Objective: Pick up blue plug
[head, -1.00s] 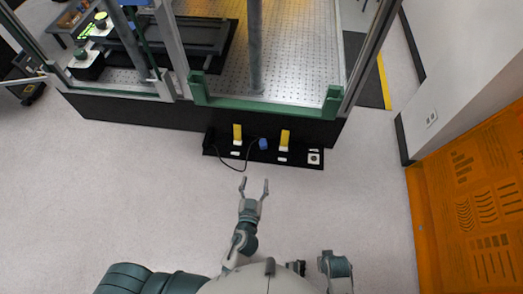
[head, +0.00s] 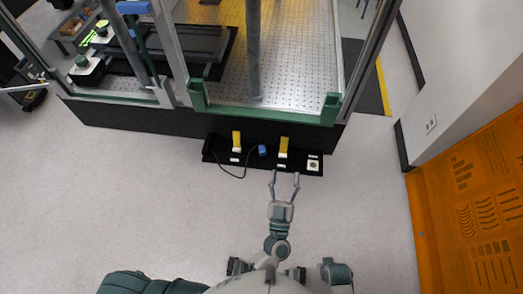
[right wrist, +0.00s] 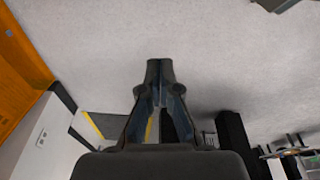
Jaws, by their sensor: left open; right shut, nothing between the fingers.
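The blue plug (head: 262,151) is on a low black shelf (head: 212,155) at the foot of the bench, between two yellow upright pieces. A dark cable (head: 232,176) loops from the plug to the left over the shelf's front edge. My left gripper (head: 285,175) is open and empty, with its fingers pointing at the shelf. Its fingertips are apart from the plug, nearer to me and to its right, in front of the right yellow piece (head: 284,145). My right gripper (right wrist: 160,70) is shut and empty in the right wrist view, which does not show the plug.
The left yellow piece (head: 236,140) stands left of the plug. A white socket plate (head: 313,165) is at the shelf's right end. The bench with its green-edged frame (head: 265,113) rises behind. An orange panel (head: 475,215) stands at the right. The floor (head: 150,200) in front is clear.

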